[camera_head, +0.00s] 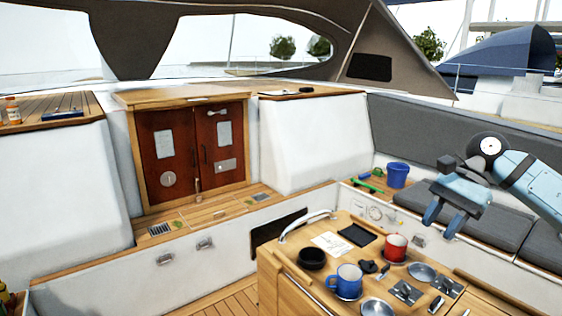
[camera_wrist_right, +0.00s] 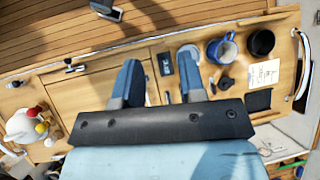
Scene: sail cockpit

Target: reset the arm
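My right arm (camera_head: 530,185) comes in from the right in the head view, in blue and grey. Its right gripper (camera_head: 442,222) hangs above the cockpit table's right side, fingers pointing down. The fingers are apart with nothing held between them. In the right wrist view the gripper (camera_wrist_right: 160,78) also shows two spread blue fingers over the wooden table, with a small dark item (camera_wrist_right: 166,64) seen below the gap. My left gripper does not show in either view.
The cockpit table (camera_head: 282,272) holds a blue mug (camera_head: 348,279), a red mug (camera_head: 395,248), a black bowl (camera_head: 312,258), paper (camera_head: 331,244) and several metal fittings. A blue bucket (camera_head: 397,176) stands behind. Grey seat cushions (camera_head: 490,222) lie beneath my right arm.

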